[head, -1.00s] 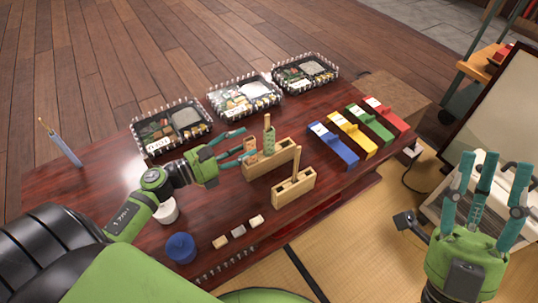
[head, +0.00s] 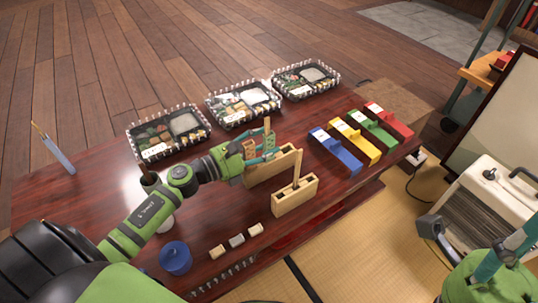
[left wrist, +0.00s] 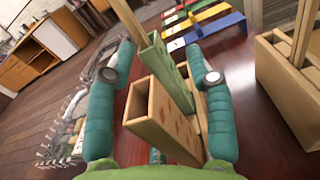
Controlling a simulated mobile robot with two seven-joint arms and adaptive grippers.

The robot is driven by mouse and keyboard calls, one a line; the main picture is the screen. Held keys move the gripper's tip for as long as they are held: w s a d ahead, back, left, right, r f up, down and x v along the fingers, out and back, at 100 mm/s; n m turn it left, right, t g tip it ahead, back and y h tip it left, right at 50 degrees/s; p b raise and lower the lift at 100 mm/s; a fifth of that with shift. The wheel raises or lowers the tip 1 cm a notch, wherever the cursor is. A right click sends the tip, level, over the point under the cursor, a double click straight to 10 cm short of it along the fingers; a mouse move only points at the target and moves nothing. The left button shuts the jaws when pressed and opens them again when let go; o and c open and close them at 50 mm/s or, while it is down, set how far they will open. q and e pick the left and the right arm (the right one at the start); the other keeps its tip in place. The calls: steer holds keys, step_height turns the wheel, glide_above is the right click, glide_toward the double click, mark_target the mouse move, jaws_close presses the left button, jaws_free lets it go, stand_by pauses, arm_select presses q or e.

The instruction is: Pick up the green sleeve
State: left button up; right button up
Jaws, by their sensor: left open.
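The green sleeve (head: 269,141), with light wood sticks rising from it, stands upright at the long wooden holder (head: 283,161). In the left wrist view the green sleeve (left wrist: 160,62) lies between the fingertips, just beyond a tan patterned sleeve (left wrist: 165,115). The tan sleeve (head: 250,149) is nearer my palm, also between the fingers. My left gripper (head: 257,151) is open, its fingers on either side of both sleeves; contact cannot be told. It also shows in the left wrist view (left wrist: 160,55). My right gripper (head: 508,252) is at the lower right, partly cut off.
A smaller wooden holder (head: 296,194) with a stick stands in front. Blue (head: 334,153), yellow (head: 356,141), green (head: 373,130) and red (head: 389,119) boxes lie to the right. Several bento boxes (head: 168,134) line the back.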

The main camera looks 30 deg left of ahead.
arm_select(q)
steer(key=c, duration=0.9)
